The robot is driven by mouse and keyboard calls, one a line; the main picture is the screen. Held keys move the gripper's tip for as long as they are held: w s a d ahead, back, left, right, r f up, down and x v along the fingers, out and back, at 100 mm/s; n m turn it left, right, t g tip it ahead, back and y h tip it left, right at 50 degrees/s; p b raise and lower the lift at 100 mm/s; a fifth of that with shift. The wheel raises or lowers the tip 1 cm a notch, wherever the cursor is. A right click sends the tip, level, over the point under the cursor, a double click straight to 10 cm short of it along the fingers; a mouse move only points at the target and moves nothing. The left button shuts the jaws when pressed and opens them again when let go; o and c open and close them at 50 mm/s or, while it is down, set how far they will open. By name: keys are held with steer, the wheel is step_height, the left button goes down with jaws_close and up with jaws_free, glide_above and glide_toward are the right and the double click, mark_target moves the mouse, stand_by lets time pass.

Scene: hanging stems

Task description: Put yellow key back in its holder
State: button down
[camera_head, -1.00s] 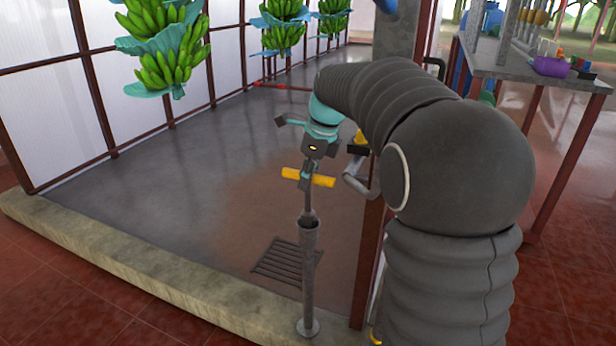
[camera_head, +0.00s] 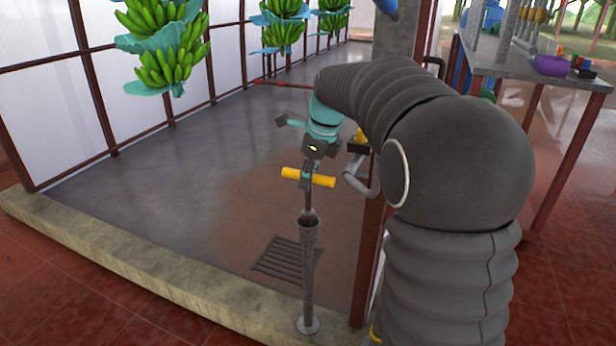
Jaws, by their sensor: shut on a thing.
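The yellow key (camera_head: 322,181) has a yellow T-shaped crossbar and a thin grey shaft pointing down. My gripper (camera_head: 309,172) is shut on it at the middle of the crossbar. The holder (camera_head: 308,268) is a grey upright tube on a round foot on the kerb. The key's shaft hangs upright, with its wider lower part at the mouth of the tube. I cannot tell how far the shaft is inside the tube.
A red-brown post and a grey bent pipe (camera_head: 357,180) stand close to the right of my gripper. A floor drain grate (camera_head: 285,258) lies behind the holder. Green banana bunches (camera_head: 167,60) hang at the back left. A table (camera_head: 540,72) with a purple bowl (camera_head: 551,66) stands at the right. The floor at left is clear.

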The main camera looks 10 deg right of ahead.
mark_target(308, 210)
steer(key=shift+s+d+b+x, duration=0.2)
steer(key=shift+b+x, duration=0.25)
steer(key=shift+x, duration=0.5)
steer(key=shift+s+d+b+x, duration=0.15)
steer(key=shift+b+x, duration=0.25)
steer(key=shift+x, duration=0.6)
stand_by(0.5)
steer(key=shift+x, duration=0.8)
stand_by(1.3)
steer(key=c, duration=0.6)
jaws_free()
steer(key=shift+d+f, duration=0.1)
steer(key=shift+d, duration=0.05)
steer(key=shift+o, duration=0.2)
steer(key=shift+w+a+p+v, duration=0.1)
steer(key=shift+a+p+v, duration=0.05)
steer(key=shift+p+v, duration=0.65)
steer(key=shift+w+a+p+v, duration=0.1)
steer(key=shift+a+p+v, duration=0.05)
steer(key=shift+p+v, duration=0.6)
steer(key=shift+w+a+v, duration=0.15)
steer(key=shift+v, duration=0.75)
steer(key=shift+w+a+v, duration=0.1)
steer(key=shift+a+v, duration=0.1)
steer(key=shift+v, duration=0.7)
steer(key=shift+w+a+v, duration=0.15)
steer(key=shift+v, duration=0.8)
